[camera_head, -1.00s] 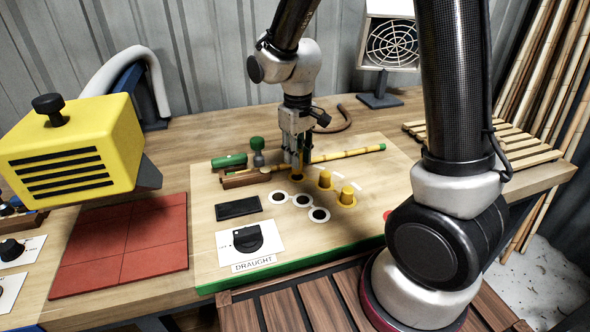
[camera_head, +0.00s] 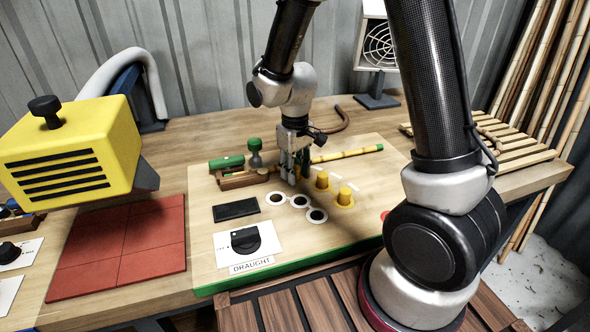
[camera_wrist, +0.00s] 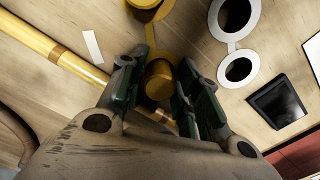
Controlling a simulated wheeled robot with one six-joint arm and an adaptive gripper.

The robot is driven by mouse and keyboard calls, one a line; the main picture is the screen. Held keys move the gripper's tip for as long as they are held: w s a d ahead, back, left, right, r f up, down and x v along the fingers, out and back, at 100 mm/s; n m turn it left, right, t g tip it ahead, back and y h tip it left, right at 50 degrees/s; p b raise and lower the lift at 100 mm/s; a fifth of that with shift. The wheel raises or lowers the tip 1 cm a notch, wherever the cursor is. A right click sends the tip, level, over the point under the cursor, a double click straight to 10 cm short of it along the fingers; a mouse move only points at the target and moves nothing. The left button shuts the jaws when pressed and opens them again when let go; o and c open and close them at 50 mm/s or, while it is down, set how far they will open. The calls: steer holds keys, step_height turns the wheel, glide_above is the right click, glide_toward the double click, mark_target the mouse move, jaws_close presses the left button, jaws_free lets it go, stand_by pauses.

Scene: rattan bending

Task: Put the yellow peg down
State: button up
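The yellow peg (camera_wrist: 158,80) stands between the fingers of my gripper (camera_wrist: 160,72) in the wrist view. Its round top faces the camera, and a yellow ring marking shows beside it. My gripper's green-padded fingers are spread, with a gap on each side of the peg. In the head view my gripper (camera_head: 293,177) is low over the board, left of two other yellow pegs (camera_head: 323,181) (camera_head: 345,196). The fingers hide the peg there. Whether the peg is fully seated cannot be told.
Linked white rings with dark centres (camera_head: 299,201) lie in front of my gripper on the board (camera_head: 340,235). A bamboo pole (camera_head: 348,153) lies behind and to the right. A wooden tray (camera_head: 240,181) is at left. The front of the board holds a black draught knob (camera_head: 245,240).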

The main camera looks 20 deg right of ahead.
step_height(320, 180, up, 12)
steer(key=f, duration=0.1)
steer(key=s+d+r+m+t, duration=0.2)
steer(key=s+d+r, duration=0.4)
steer(key=s, duration=0.3)
steer(key=s+d+r+m+t, duration=0.2)
steer(key=s+d+r, duration=0.4)
steer(key=s+d, duration=0.3)
steer(key=shift+s+m, duration=0.3)
steer(key=shift+s, duration=0.2)
steer(key=shift+r, duration=0.1)
